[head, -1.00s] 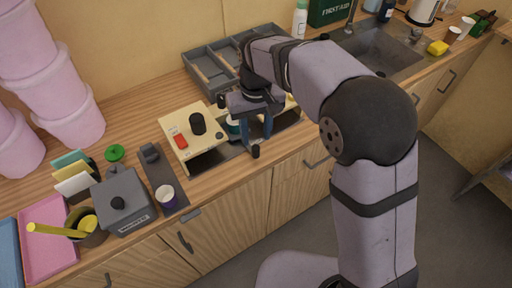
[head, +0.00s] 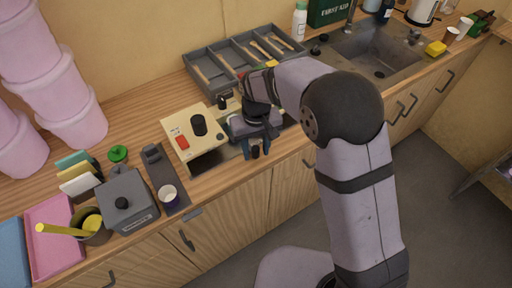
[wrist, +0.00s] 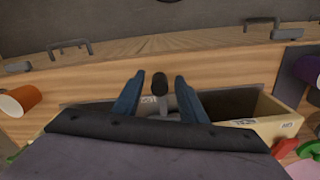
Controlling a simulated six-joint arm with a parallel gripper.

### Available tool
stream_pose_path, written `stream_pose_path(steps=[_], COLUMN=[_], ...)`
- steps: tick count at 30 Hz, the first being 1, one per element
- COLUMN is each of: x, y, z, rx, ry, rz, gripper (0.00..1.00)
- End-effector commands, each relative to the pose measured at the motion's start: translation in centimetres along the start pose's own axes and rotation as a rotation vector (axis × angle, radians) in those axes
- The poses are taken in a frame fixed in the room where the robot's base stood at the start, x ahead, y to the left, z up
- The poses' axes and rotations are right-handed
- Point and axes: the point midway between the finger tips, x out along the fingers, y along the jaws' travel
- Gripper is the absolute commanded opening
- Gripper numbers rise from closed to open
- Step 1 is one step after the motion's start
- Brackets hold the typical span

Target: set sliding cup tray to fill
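The cream machine (head: 178,128) with a black dial and a red switch stands on the counter. A dark knob on a grey stem (wrist: 159,80) stands up at its front, seemingly the handle of the sliding cup tray. My gripper (head: 255,150) is lowered over the machine's front edge. In the wrist view its two blue fingers (wrist: 160,75) stand on either side of the knob, apart, with visible gaps. The tray itself and any cup on it are mostly hidden by my gripper. Whether the tray has slid cannot be told.
A purple cup (head: 168,194) stands on a dark strip left of the machine, beside a grey box (head: 127,203). A grey divided tray (head: 213,84) lies behind. An orange cup (wrist: 20,98) shows in the wrist view. The sink (head: 375,55) is at the right.

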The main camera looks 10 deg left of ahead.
Motion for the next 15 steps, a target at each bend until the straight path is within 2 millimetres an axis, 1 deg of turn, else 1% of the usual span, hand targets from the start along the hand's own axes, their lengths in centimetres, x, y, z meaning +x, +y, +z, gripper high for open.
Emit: stream_pose_path(steps=[3, 8, 13, 15], x=[0.00, -0.02, -0.04, -0.07], y=[0.00, 0.00, 0.13, 0.73], z=[0.00, 0.00, -0.05, -0.23], rx=[0.000, 0.000, 0.001, 0.004], ry=[0.000, 0.000, 0.000, 0.000], rz=[0.000, 0.000, 0.000, 0.000], gripper=[0.38, 0.00, 0.00, 0.00])
